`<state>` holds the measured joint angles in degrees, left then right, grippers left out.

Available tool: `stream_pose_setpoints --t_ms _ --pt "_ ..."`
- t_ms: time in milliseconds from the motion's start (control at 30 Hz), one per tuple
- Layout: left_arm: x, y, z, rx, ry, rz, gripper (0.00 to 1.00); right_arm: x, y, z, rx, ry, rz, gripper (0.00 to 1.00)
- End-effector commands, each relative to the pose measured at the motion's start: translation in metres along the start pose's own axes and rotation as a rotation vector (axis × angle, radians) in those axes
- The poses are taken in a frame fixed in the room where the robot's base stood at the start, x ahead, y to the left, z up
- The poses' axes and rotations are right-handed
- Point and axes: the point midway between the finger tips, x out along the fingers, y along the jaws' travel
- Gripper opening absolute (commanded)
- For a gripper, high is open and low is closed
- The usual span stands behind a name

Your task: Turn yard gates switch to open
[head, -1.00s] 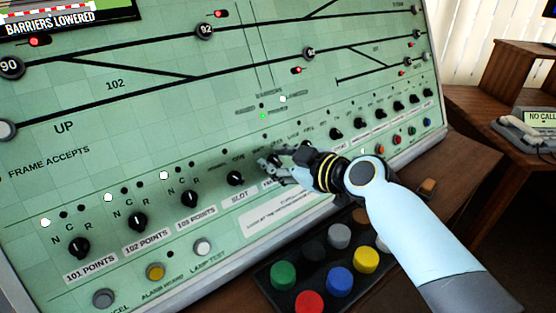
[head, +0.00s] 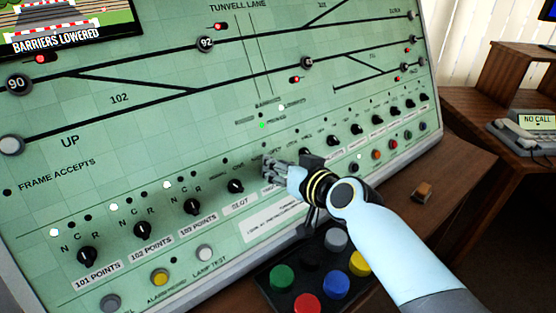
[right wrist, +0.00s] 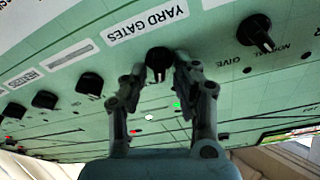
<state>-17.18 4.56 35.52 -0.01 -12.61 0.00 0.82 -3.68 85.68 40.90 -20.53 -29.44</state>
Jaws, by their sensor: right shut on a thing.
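The yard gates switch (right wrist: 158,60) is a black rotary knob on the green panel, below its YARD GATES label (right wrist: 158,27) in the right wrist view. Its pale pointer mark faces down in that view, away from the label. My right gripper (right wrist: 161,70) has a finger on each side of the knob and is shut on it. In the head view my right gripper (head: 272,168) is at the panel's lower row, and its fingers and wrist hide the switch. My left gripper is in neither view.
A slot knob (head: 235,186) is just left of the gripper, and a GIVE knob (right wrist: 257,33) is nearby in the wrist view. A box of coloured buttons (head: 265,282) stands below my wrist. A telephone (head: 530,135) is at far right.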

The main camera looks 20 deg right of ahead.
Motion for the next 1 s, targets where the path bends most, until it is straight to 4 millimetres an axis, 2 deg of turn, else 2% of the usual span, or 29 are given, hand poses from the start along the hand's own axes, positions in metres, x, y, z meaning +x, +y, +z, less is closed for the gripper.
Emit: stream_pose_setpoints --t_ms 100,400,1000 --pt "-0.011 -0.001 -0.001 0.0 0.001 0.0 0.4 -0.001 0.0 -0.003 0.085 0.001 0.016 0.0" --pt "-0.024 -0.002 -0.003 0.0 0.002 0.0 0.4 0.0 0.001 -0.002 0.231 0.0 0.043 0.0" --pt "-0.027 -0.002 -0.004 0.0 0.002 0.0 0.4 0.0 0.002 0.0 0.282 0.002 0.052 0.0"
